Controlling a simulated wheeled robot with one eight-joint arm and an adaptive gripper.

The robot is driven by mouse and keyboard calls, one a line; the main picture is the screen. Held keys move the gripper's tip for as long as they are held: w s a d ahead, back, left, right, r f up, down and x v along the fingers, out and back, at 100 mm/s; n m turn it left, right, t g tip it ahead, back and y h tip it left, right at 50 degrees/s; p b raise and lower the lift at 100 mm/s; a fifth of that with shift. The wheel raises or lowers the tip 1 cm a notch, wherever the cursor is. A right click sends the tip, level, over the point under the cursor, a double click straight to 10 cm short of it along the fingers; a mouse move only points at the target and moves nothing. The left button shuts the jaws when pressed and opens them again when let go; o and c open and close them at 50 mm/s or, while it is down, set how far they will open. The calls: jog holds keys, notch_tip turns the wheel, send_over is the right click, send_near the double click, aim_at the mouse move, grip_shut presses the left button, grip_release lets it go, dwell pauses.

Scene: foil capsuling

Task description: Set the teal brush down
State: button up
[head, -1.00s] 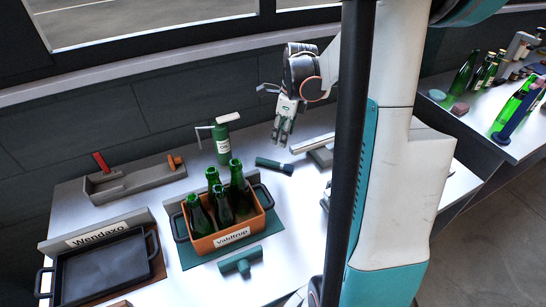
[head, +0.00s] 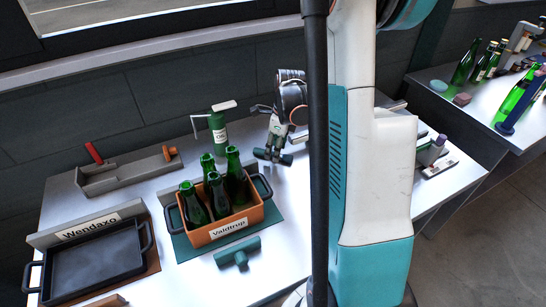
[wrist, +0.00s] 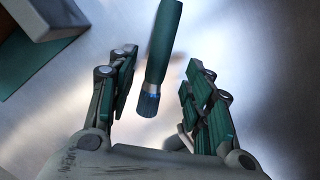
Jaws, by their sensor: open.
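The teal brush (wrist: 163,45) shows in the wrist view, with a dark teal handle, a metal band and blue-grey bristles (wrist: 149,104). It appears to lie on the pale table top. My gripper (wrist: 158,88) is open, with one finger on each side of the brush and a visible gap to both. In the head view my gripper (head: 272,148) is low over the table behind the bottle crate. The brush (head: 284,159) is partly hidden there by the fingers.
An orange crate (head: 232,227) of green bottles stands on a teal mat in front of my gripper. A teal T-shaped tool (head: 238,253) lies before it. A green canister (head: 218,133) stands behind left. A black tray (head: 95,262) and grey caddy (head: 130,175) are at left.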

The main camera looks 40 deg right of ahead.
notch_tip(320, 180, down, 2)
jog(key=shift+w, duration=0.1)
jog(key=shift+r, duration=0.1)
grip_shut()
